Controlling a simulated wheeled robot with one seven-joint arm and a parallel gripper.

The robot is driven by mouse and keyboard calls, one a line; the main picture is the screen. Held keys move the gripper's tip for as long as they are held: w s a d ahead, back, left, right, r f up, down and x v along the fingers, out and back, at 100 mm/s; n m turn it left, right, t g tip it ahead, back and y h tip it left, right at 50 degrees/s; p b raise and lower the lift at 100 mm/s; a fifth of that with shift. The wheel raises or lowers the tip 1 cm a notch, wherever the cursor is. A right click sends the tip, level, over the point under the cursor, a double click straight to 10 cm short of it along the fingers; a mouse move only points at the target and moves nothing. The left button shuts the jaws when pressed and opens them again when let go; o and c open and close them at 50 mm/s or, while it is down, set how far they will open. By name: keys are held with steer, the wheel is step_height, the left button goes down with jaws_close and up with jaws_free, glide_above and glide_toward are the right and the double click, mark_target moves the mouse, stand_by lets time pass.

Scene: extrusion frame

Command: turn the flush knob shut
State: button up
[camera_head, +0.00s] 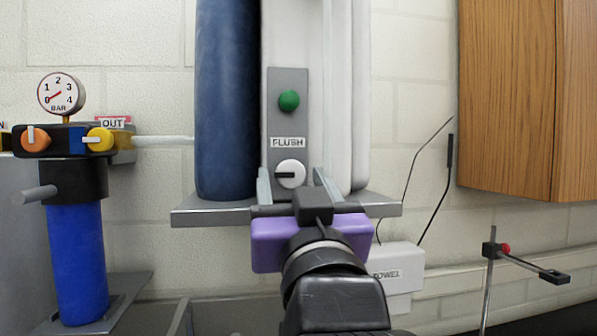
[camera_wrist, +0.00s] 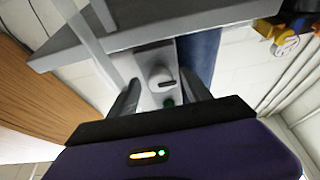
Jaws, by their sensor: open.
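The white round flush knob (camera_head: 290,173) is on a grey plate (camera_head: 273,120), just below the FLUSH label (camera_head: 288,143). Its dark pointer mark lies level and points left in the head view. The knob also shows in the wrist view (camera_wrist: 160,77), where the picture is turned over and the mark points right. My gripper (camera_head: 293,181) is open in front of the knob, one finger to each side of it. In the wrist view the fingers (camera_wrist: 158,98) also stand apart with the knob beyond and between them. I cannot tell whether either finger touches it.
A green button (camera_head: 289,100) sits above the label. A grey shelf (camera_head: 210,215) runs below the knob. A blue cylinder (camera_head: 226,100) stands left of the plate. A filter with a gauge (camera_head: 61,93) is far left, a wooden cabinet (camera_head: 520,95) at right.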

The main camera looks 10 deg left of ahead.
steer(key=shift+w+r, duration=0.1)
steer(key=shift+w, duration=0.05)
steer(key=shift+c, duration=0.5)
jaws_close()
